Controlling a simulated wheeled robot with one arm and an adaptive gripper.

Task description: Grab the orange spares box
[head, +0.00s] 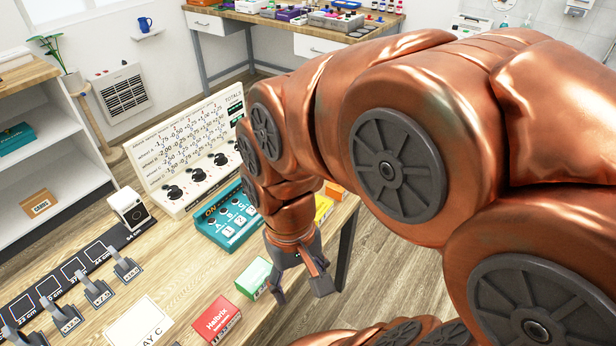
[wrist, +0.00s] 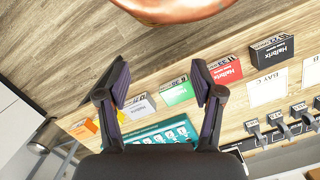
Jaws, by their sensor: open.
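My gripper (head: 298,284) points down at the right edge of the bench, beside a green box, with its fingers apart and nothing between them. In the wrist view the open gripper (wrist: 160,80) frames the green box (wrist: 180,93) and a grey-white box (wrist: 140,107) beyond its tips. An orange box (wrist: 85,128) lies at the far left of the wrist view, left of the fingers and apart from them. In the head view an orange box (head: 335,190) shows partly behind my arm, next to a yellow one (head: 323,208). No spares label is readable.
A red box (head: 217,320) stands along the same bench edge. A teal control box (head: 229,216) and a tall panel with knobs (head: 196,150) stand behind. A black box (wrist: 272,50) is at the right in the wrist view. Open floor lies right of the bench.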

